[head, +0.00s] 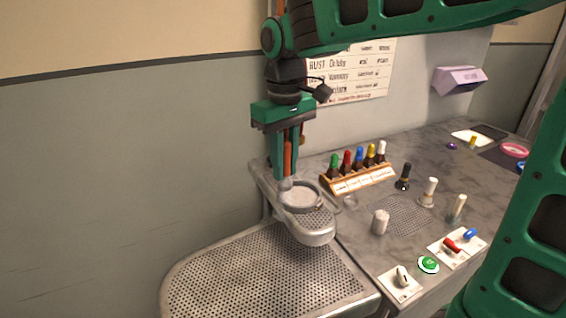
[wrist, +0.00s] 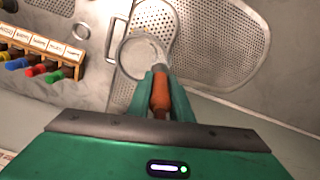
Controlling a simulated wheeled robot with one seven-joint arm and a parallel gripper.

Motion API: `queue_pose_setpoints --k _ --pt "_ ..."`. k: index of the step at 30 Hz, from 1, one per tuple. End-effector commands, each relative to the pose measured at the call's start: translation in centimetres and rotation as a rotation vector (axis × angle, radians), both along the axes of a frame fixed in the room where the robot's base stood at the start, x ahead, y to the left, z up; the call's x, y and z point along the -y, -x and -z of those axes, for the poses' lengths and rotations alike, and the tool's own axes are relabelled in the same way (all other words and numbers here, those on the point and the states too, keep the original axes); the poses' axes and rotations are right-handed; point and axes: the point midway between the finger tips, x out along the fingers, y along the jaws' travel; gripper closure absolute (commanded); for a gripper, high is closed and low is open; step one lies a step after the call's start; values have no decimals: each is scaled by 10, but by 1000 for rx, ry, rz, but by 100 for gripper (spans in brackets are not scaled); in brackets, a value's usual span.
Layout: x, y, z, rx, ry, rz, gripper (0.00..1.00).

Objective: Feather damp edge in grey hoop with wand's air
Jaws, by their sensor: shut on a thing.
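My gripper (head: 287,170) is shut on the wand, by its orange-brown handle (wrist: 161,92). The wand points down, and its pale grey tip (head: 286,184) is at the left part of the grey hoop (head: 318,208). The hoop sits on the narrow perforated arm beside the worktop. In the wrist view the hoop (wrist: 122,50) lies just beyond the fingertips, and the wand's tip overlaps its right side. Whether the tip touches the cloth cannot be told. A damp edge in the hoop is too small to make out.
A wooden rack (head: 362,181) of bottles with coloured caps stands behind the hoop. Several small bottles and a white cup (head: 380,222) stand on the grey worktop. Switches and a green button (head: 428,265) are at its front. The wide perforated board (head: 265,280) is bare.

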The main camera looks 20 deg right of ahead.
Motion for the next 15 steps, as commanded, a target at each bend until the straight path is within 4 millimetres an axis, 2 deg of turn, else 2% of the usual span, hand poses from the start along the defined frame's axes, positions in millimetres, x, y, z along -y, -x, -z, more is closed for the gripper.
queue_pose_setpoints --k 15 --pt "11 18 0 0 0 2 100"
